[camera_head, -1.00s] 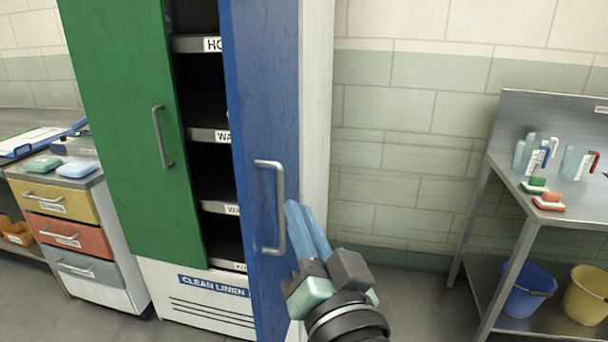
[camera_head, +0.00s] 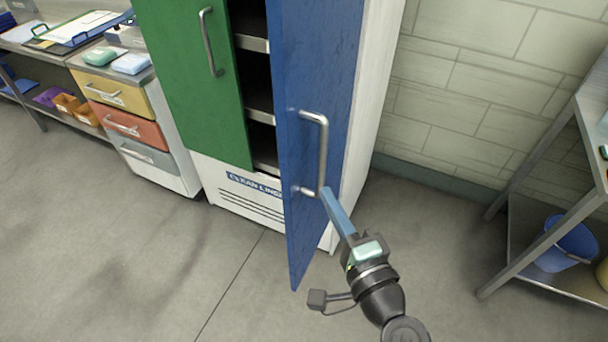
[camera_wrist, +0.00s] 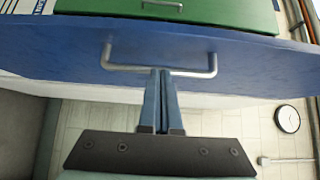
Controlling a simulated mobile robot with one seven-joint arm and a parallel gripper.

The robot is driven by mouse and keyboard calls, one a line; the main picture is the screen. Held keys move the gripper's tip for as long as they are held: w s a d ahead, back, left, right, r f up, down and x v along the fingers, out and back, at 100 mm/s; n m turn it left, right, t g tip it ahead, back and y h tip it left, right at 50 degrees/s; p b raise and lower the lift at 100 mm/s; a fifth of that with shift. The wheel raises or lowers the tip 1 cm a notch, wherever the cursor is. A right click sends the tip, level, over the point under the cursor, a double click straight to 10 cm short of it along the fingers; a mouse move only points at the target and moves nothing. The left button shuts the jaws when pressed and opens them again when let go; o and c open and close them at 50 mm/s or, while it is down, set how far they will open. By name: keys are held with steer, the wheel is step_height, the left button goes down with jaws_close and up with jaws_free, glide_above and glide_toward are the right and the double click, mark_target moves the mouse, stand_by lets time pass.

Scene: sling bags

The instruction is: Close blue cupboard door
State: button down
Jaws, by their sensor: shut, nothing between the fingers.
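The blue cupboard door (camera_head: 312,60) stands open, swung out from the white cupboard (camera_head: 362,120), with dark shelves showing to its left. Its metal handle (camera_head: 322,150) is on the face turned to the right. My gripper (camera_head: 328,194) is shut and empty, its blue fingertips at the lower end of the handle. In the wrist view, the blue door (camera_wrist: 240,48) spans the picture with its handle (camera_wrist: 112,62). The closed fingers (camera_wrist: 160,74) reach the bar of that handle; whether they touch it, I cannot tell.
The green door (camera_head: 190,90) is beside the opening. A drawer unit (camera_head: 140,130) stands at the left. A metal table (camera_head: 545,175) with a blue bucket (camera_head: 570,243) below stands at the right. The floor in front is clear.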

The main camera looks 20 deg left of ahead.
mark_target(294, 168)
steer(key=a, duration=0.1)
steer(key=w+a+p, duration=0.1)
steer(key=a, duration=0.1)
steer(key=w+a, duration=0.1)
steer(key=a, duration=0.1)
steer(key=shift+r+p, duration=0.1)
steer(key=shift+p, duration=0.2)
steer(key=shift+a, duration=0.5)
